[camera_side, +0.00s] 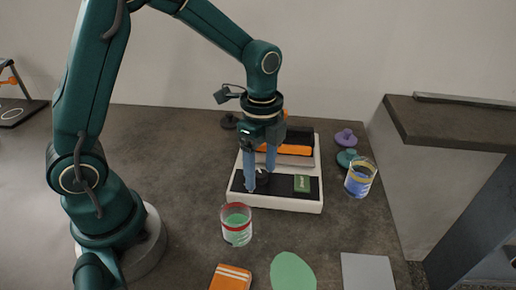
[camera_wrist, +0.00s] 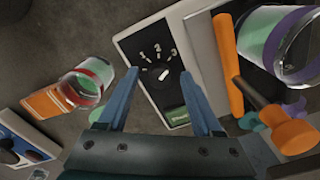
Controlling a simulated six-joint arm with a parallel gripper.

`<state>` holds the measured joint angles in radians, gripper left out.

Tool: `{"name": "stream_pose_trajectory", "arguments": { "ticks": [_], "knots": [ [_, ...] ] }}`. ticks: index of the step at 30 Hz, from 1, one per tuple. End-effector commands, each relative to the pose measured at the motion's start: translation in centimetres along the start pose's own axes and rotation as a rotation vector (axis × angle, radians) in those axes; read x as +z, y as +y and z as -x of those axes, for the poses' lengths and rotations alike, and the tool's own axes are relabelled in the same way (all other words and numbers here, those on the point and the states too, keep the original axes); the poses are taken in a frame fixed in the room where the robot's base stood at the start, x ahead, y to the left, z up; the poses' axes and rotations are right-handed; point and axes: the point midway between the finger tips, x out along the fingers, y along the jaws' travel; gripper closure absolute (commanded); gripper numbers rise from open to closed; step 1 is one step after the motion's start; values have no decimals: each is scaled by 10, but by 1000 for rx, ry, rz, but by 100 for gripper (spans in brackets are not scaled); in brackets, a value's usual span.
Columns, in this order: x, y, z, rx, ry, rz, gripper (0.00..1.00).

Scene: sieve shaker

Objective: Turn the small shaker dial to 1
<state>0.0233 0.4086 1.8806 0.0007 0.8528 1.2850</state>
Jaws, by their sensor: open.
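The shaker (camera_side: 319,163) is a white-framed unit with a black front panel; it also shows in the wrist view (camera_wrist: 137,38). Its small black dial (camera_wrist: 160,84) has a white mark, with the printed numbers 1, 2 and 3 in an arc around it. In the side view the dial (camera_side: 262,176) is partly hidden by a finger. My gripper (camera_side: 258,181) points down over the left of the panel. In the wrist view my gripper (camera_wrist: 160,74) is open, its blue fingers on either side of the dial. I cannot tell whether they touch it.
A green button (camera_side: 302,184) sits right of the dial. A red-rimmed cup (camera_side: 236,228) stands in front of the shaker, and a yellow-rimmed cup (camera_side: 360,180) stands to its right. An orange bar (camera_wrist: 227,62) lies close to the right finger. A raised counter (camera_side: 450,122) bounds the right.

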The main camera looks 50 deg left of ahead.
Motion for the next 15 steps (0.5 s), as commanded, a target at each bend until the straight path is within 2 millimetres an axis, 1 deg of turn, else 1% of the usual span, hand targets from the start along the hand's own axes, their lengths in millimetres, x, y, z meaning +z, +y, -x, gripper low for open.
{"name": "stream_pose_trajectory", "arguments": {
  "ticks": [3, 4, 5, 6, 8, 9, 15],
  "knots": [
    [0, 0, 0, 0, 0, 0, 33],
    [0, 0, 0, 0, 0, 0, 41],
    [0, 0, 0, 0, 0, 0, 52],
    [0, 0, 0, 0, 0, 0, 68],
    [0, 0, 0, 0, 0, 0, 90],
    [0, 0, 0, 0, 0, 0, 100],
    [0, 0, 1, 0, 0, 7, 100]
  ]
}}
